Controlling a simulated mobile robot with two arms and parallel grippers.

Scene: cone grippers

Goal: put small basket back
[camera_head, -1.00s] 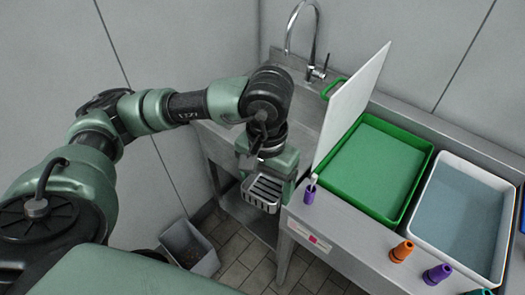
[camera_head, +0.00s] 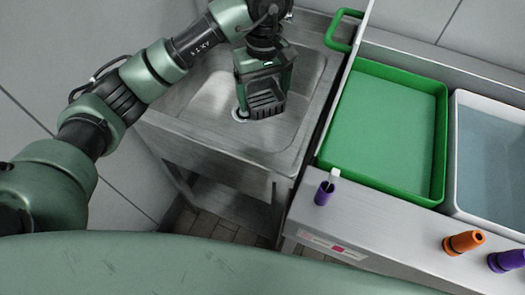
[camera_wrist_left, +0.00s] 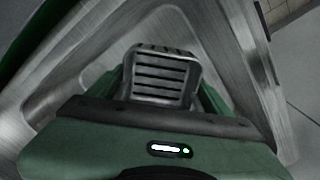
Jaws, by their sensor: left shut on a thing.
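The small basket (camera_head: 266,103) is a grey metal basket with slots. My left gripper (camera_head: 265,85) is shut on it and holds it over the steel sink basin (camera_head: 215,95). In the left wrist view the slotted basket (camera_wrist_left: 163,74) sits between the fingers of the gripper (camera_wrist_left: 160,95), with the sink's sloping metal walls around it. I cannot tell whether the basket touches the sink floor. A round drain shows partly beside the basket in the head view. My right gripper is not in view.
A white upright board (camera_head: 345,75) stands between the sink and a green tray (camera_head: 440,130). A white-rimmed bin (camera_head: 455,165) stands further right. A purple holder (camera_head: 324,193), an orange cone (camera_head: 463,243) and another purple cone (camera_head: 508,261) are along the front ledge.

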